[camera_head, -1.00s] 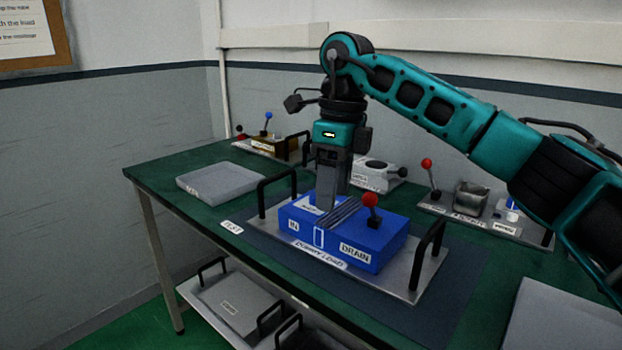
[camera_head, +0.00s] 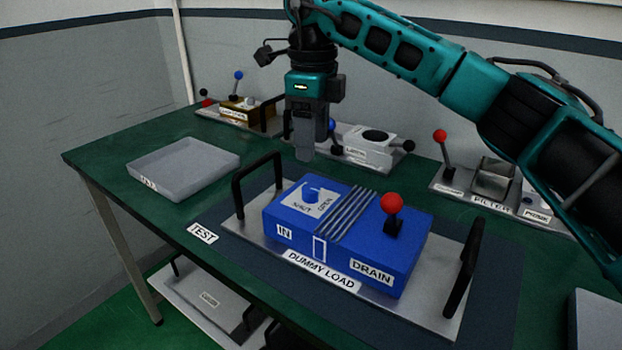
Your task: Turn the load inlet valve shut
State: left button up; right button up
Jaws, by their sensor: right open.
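The blue dummy load box (camera_head: 345,262) sits on a metal base plate with black handles. On its top left is a white plate (camera_head: 325,205) marked SHUT and OPEN. My left gripper is not in view.
A red-knobbed drain lever (camera_head: 392,204) rises from the box's right side. A black handle (camera_head: 257,178) stands left of the box. A grey tray (camera_head: 183,168) lies at the left. The filter unit (camera_head: 492,185) and other units stand along the back.

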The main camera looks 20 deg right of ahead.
aim_at(312, 188)
notch_tip(312, 188, down, 8)
jog(key=shift+r, duration=0.1)
jog(key=shift+w+f, duration=0.1)
jog(key=shift+f, duration=0.45)
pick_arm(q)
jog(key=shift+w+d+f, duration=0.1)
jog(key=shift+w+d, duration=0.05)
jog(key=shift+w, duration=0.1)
pick_arm(e)
jog(key=shift+c, duration=0.4)
jog(key=c, duration=1)
jog(key=shift+o, duration=0.2)
